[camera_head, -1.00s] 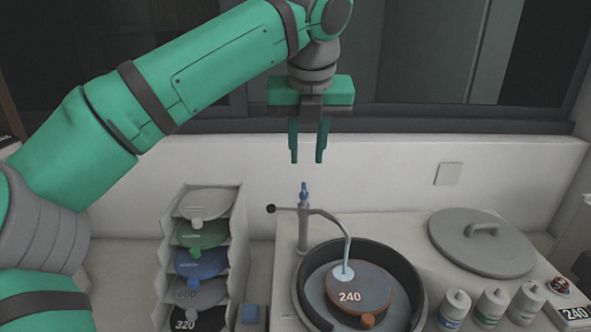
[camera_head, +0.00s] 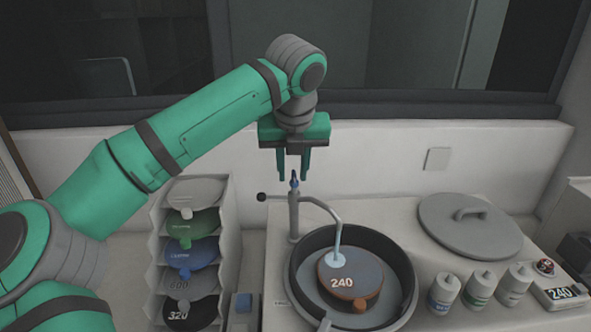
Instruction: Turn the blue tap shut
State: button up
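The blue tap (camera_head: 295,181) is a small blue handle on top of a grey upright post behind the round black basin. The post's curved spout reaches over the basin, and a pale blue stream of water (camera_head: 337,258) runs from it onto the disc marked 240. My gripper (camera_head: 294,178) points straight down at the tap, with its two green fingers apart and a gap between them. The fingertips are at about the height of the blue handle in the picture, one on each side. I cannot tell whether they touch it.
The black basin (camera_head: 296,279) holds the brown-rimmed disc (camera_head: 349,276). A rack (camera_head: 228,240) of coloured discs stands to the left. A grey round lid (camera_head: 470,238), several bottles (camera_head: 443,293) and a control box (camera_head: 560,294) are at the right. A dark-knobbed lever (camera_head: 262,197) sticks out left of the post.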

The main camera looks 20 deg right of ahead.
jog(key=shift+d, duration=0.15)
grip_shut()
jog(key=m+h, duration=0.1)
jog(key=m, duration=0.1)
jog(key=shift+w+m, duration=0.15)
jog(key=shift+m, duration=0.25)
jog(key=m, duration=0.1)
jog(key=m+g+h, duration=0.1)
jog(key=m, duration=0.2)
jog(key=shift+w+a+m, duration=0.15)
jog(key=shift+a+m, duration=0.1)
jog(key=shift+m, duration=0.05)
jog(key=m, duration=0.1)
jog(key=m+g+h, duration=0.1)
jog(key=m, duration=0.1)
jog(key=m+g, duration=0.1)
jog(key=m, duration=0.1)
jog(key=shift+w+a, duration=0.15)
jog(key=shift+w, duration=0.1)
jog(key=m+g, duration=0.2)
jog(key=m, duration=0.3)
jog(key=shift+w, duration=0.1)
jog(key=shift+w+m, duration=0.1)
jog(key=shift+m, duration=0.3)
